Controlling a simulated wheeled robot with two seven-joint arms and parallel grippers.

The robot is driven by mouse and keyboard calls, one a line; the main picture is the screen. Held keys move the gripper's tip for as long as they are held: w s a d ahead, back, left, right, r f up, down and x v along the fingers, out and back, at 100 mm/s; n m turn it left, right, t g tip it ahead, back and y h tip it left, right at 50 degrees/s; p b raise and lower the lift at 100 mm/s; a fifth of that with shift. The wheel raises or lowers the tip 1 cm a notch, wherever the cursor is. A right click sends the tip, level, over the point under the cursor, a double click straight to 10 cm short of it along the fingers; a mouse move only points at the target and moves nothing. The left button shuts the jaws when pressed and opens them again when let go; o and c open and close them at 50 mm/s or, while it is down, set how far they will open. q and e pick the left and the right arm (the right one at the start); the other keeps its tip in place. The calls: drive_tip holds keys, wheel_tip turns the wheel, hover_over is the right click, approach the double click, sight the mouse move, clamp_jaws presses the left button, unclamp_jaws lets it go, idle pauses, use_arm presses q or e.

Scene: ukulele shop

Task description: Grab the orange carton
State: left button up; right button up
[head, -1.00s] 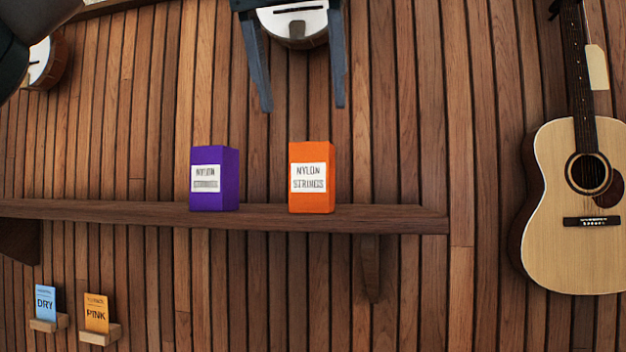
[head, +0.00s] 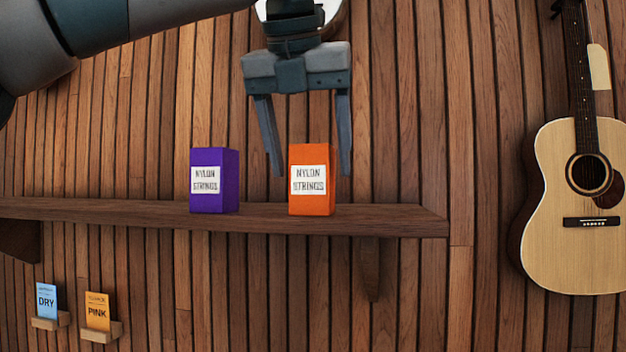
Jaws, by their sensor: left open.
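The orange carton (head: 325,200) stands upright on the wooden shelf, with a white label reading "NYLON STRINGS". My left gripper (head: 311,174) is open and points down, its two fingers to the left and right of the carton's upper part. The right finger looks close to the carton's right side, and a gap shows on the left. I cannot tell whether either finger touches it. The gripper's palm is well above the carton's top. My right gripper is not in view.
A purple carton (head: 228,181) stands on the shelf (head: 120,213) to the left of the orange one. An acoustic guitar (head: 545,215) hangs at the right. Small blue (head: 47,299) and orange (head: 97,311) packets sit in wall holders below. The shelf's right end is clear.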

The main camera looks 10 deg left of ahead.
sight(312, 187)
use_arm(q)
drive_tip(key=shift+p+x, duration=0.8)
drive_tip(key=shift+x, duration=0.25)
drive_tip(key=shift+p+x, duration=0.4)
drive_tip(key=shift+x, duration=0.55)
drive_tip(key=shift+w+f, duration=0.2)
drive_tip(key=shift+f, duration=0.4)
drive_tip(key=c, duration=1.2)
